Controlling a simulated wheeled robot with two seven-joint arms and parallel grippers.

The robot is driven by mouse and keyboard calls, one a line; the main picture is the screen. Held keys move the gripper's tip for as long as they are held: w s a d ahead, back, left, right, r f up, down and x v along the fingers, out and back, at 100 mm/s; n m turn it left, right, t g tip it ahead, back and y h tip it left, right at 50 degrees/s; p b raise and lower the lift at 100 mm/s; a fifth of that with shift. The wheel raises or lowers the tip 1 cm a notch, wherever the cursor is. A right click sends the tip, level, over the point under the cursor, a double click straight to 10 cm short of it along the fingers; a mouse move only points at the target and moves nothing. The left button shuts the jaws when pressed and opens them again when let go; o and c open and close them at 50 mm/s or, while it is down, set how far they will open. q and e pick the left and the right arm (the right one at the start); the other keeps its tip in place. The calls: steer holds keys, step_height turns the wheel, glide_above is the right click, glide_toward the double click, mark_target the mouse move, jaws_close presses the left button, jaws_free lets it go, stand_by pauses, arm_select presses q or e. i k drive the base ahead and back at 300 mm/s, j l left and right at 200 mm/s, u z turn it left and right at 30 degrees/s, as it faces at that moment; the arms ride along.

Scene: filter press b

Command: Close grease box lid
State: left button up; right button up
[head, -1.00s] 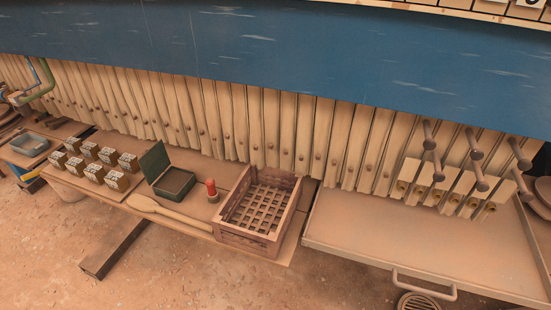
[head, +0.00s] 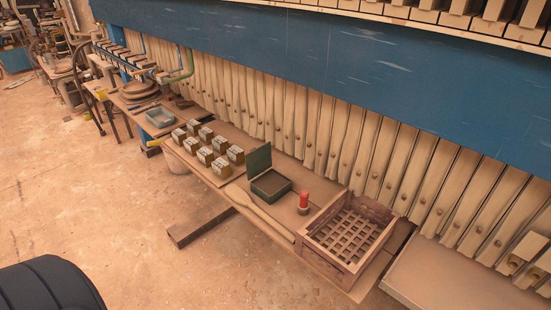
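The dark green grease box (head: 271,185) stands on a long low bench, near the middle of the head view. Its lid (head: 258,160) is open and stands upright at the box's back left edge. The inside of the box looks grey-green and empty. Neither of my grippers is in view.
A red-topped object (head: 304,201) and a brown slatted crate (head: 345,236) stand to the right of the box. A wooden paddle (head: 259,211) lies along the front edge. Several small blocks (head: 220,144) stand to the left. The floor in front (head: 120,220) is mostly clear.

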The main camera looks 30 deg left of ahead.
mark_target(259, 160)
steer(key=j+z, duration=0.4)
steer(key=j, duration=0.25)
steer(key=j+z, duration=0.4)
steer(key=j, duration=0.2)
steer(key=k+j, duration=0.1)
steer(key=j, duration=0.75)
steer(key=k+j+z, duration=0.1)
steer(key=j, duration=0.3)
steer(key=k+j, duration=0.1)
steer(key=j, duration=0.35)
steer(key=k+j, duration=0.1)
steer(key=j, duration=0.3)
steer(key=k+j+z, duration=0.1)
steer(key=j, duration=0.3)
steer(key=k+j, duration=0.1)
steer(key=j, duration=0.3)
steer(key=k+j, duration=0.1)
steer(key=j, duration=0.3)
